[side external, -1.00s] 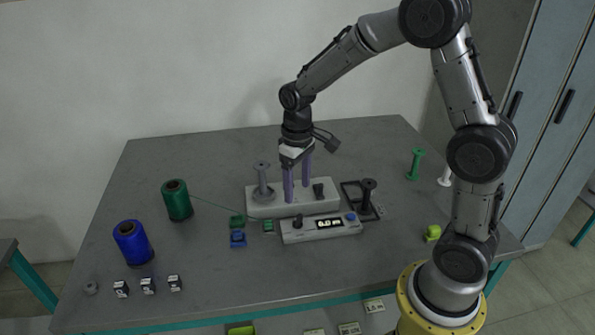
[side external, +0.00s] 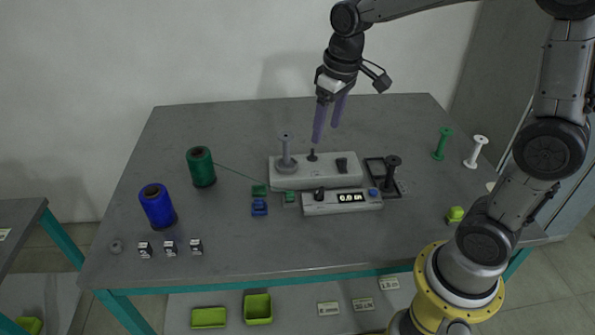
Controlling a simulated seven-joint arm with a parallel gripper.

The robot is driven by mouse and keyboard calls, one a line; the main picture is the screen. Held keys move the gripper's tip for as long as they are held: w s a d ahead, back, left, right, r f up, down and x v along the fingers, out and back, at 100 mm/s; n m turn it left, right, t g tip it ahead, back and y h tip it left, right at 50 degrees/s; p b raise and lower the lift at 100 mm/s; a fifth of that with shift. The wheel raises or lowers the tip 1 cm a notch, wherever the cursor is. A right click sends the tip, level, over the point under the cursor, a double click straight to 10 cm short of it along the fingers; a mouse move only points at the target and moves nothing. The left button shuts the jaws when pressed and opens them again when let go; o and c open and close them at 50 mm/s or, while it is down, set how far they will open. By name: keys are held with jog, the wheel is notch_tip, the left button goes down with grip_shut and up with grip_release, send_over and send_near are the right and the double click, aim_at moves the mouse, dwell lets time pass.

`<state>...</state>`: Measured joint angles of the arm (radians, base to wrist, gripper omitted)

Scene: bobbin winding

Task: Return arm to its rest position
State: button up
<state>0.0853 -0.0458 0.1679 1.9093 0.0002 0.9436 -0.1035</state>
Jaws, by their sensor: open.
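My gripper (side external: 328,120) is raised above the winding machine, its purple fingers apart with nothing between them. The light grey winding machine (side external: 322,178) stands mid-table below the fingers. A grey bobbin (side external: 286,155) stands upright on its left part, and a short dark peg (side external: 312,155) and a black switch (side external: 342,164) are to the right of it. The control box (side external: 330,207) with a lit display and a blue button sits in front. A thin green thread (side external: 240,172) runs from the green spool (side external: 201,167) towards the small green block (side external: 259,190).
A blue spool (side external: 157,206) stands at the left. A dark bobbin (side external: 392,172) stands by a black frame right of the machine. A green bobbin (side external: 442,144) and a white bobbin (side external: 476,152) stand at the back right. The space around the raised gripper is clear.

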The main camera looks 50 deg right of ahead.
jog(key=s+a+r+t, duration=0.1)
jog(key=s, duration=0.8)
jog(key=s+a+r+t, duration=0.1)
jog(key=s+a+t, duration=0.1)
jog(key=s, duration=0.7)
jog(key=shift+s+r+t, duration=0.3)
jog(key=shift+s+r, duration=0.05)
jog(key=shift+r, duration=0.05)
